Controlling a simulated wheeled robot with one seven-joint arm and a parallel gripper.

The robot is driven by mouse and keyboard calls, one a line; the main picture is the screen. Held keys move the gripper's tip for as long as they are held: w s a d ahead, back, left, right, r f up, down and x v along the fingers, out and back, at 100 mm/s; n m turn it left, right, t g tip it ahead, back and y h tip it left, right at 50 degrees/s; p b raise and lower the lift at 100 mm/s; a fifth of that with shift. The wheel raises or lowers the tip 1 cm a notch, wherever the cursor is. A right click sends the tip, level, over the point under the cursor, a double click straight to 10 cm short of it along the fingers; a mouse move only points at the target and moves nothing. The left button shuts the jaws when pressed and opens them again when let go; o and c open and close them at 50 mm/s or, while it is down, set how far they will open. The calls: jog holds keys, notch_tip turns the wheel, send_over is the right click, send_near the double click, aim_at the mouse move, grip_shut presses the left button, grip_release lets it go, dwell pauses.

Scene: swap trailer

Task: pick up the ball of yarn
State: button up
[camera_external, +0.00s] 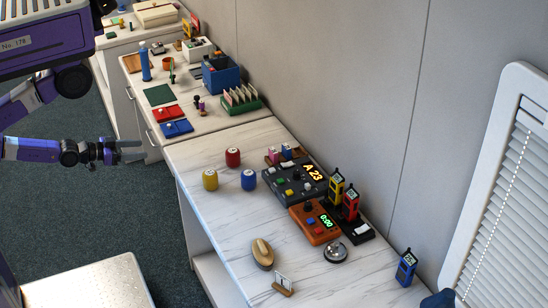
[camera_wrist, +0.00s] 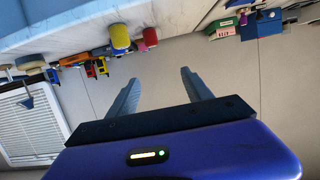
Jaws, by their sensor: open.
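I cannot make out a clear ball of yarn. I cannot tell whether any is yarn. The yellow one (camera_wrist: 120,37) and the red one (camera_wrist: 150,37) also show near the top of the wrist view, beyond the fingers. My gripper (camera_external: 140,151) is left of the counters, over the floor, apart from everything. In the wrist view its fingers (camera_wrist: 158,75) are spread with nothing between them.
The near counter (camera_external: 220,236) also holds control boxes (camera_external: 295,183), handheld devices (camera_external: 350,205), a bell (camera_external: 336,252) and a wooden brush-like thing (camera_external: 262,253). The farther counter holds a green rack (camera_external: 241,101) and a blue box (camera_external: 221,78). A wall (camera_external: 320,70) stands behind.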

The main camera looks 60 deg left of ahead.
jog(key=o, duration=0.4)
jog(key=shift+c, duration=0.2)
